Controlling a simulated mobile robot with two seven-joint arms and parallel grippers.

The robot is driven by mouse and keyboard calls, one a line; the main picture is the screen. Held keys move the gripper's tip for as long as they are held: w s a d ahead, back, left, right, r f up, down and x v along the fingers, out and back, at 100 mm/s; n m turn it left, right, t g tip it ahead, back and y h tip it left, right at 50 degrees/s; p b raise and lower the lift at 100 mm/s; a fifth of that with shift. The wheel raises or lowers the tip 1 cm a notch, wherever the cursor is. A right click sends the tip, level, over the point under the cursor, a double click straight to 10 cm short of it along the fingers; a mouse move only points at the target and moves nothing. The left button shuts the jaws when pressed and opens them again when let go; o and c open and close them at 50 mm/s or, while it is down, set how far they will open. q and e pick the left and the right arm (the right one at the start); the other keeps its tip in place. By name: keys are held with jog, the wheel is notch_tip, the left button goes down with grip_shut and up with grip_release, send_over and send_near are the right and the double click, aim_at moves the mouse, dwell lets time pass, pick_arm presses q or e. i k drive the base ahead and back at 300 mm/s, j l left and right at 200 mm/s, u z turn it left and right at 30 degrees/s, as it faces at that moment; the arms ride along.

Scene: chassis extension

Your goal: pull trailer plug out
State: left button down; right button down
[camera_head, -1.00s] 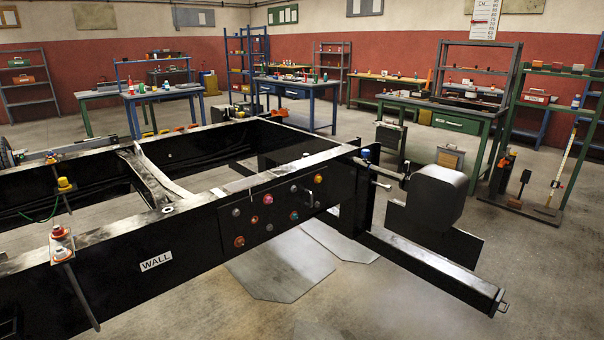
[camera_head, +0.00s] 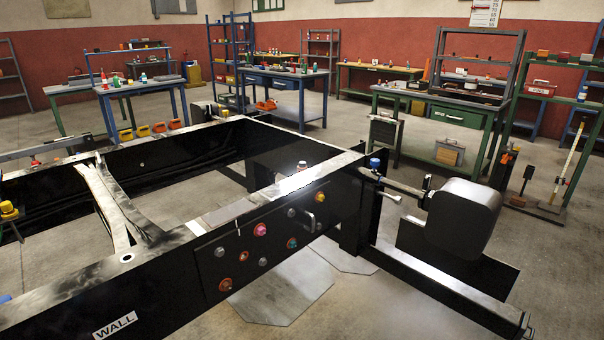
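The black chassis frame (camera_head: 60,307) fills the left and middle of the head view. A small curved handle (camera_head: 311,221) stands out from the panel. I cannot tell which of these fittings, if any, is the trailer plug. A blue cap (camera_head: 375,163) sits on top near the frame's corner. Neither gripper is in view.
A dark rounded box (camera_head: 464,222) and a black beam (camera_head: 450,300) stick out right of the panel. A yellow-topped fitting (camera_head: 8,208) is at the left edge. Workbenches, such as the green bench (camera_head: 440,125), stand behind.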

aim_at(302, 166)
jog(key=u, duration=0.6)
jog(key=i+l+u, duration=0.1)
jog(key=l+u, duration=0.2)
jog(key=u, duration=0.2)
jog(key=l+u, duration=0.9)
jog(key=l, duration=0.35)
jog(key=k+l, duration=0.1)
jog(key=l, duration=0.5)
jog(key=k+l+u, duration=0.1)
jog(key=l, duration=0.45)
